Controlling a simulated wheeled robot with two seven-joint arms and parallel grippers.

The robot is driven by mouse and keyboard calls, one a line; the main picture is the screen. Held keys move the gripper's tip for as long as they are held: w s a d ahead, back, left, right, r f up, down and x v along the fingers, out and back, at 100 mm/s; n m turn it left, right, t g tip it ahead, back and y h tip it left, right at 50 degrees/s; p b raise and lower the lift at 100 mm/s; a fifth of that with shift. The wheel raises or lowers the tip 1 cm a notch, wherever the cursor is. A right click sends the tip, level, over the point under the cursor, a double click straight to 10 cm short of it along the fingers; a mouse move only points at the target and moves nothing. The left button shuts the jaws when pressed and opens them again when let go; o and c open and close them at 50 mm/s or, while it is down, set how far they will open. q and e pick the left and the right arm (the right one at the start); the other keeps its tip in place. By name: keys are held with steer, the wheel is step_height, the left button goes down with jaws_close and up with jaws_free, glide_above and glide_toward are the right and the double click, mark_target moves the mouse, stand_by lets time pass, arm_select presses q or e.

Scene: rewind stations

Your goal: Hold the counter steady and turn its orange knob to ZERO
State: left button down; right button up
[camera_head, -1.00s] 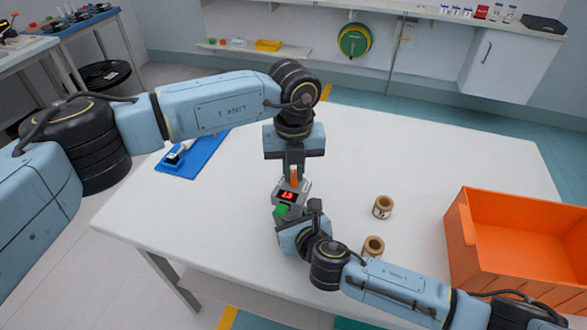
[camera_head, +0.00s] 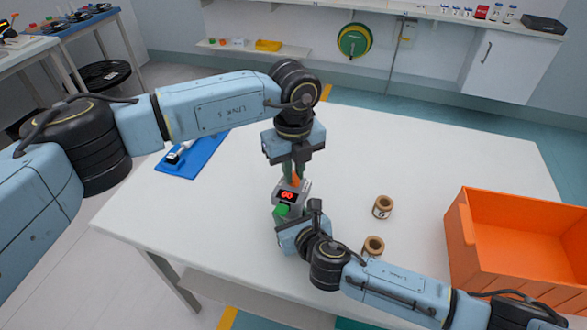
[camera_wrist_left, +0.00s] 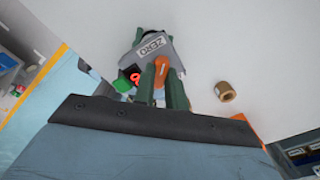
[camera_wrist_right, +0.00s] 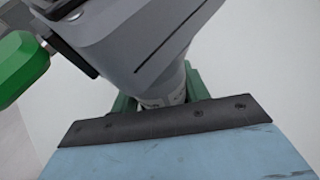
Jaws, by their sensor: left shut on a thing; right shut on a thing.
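The grey counter (camera_head: 303,188) stands on the white table with a red lit display (camera_head: 288,196) that seems to read 00. A green part (camera_head: 281,211) sits on its near side. My left gripper (camera_head: 294,177) points down from above, shut on the orange knob (camera_wrist_left: 160,77). In the left wrist view its green fingers lie on both sides of the knob, and a ZERO label (camera_wrist_left: 152,46) is beside it. My right gripper (camera_wrist_right: 155,100) is shut on the lower part of the counter (camera_wrist_right: 130,40) from the near side; its grip is partly hidden.
Two brown spools stand right of the counter, one farther back (camera_head: 383,207) and one nearer (camera_head: 373,246). An orange bin (camera_head: 462,245) is at the right. A blue mat (camera_head: 207,153) with a small device lies at the left. The table's back right is clear.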

arm_select(q)
steer(key=c, duration=1.4)
jaws_free()
steer(key=shift+c, duration=0.2)
step_height(320, 180, up, 12)
arm_select(e)
steer(key=o, duration=1.2)
steer(key=shift+c, duration=0.2)
steer(key=shift+s, duration=0.1)
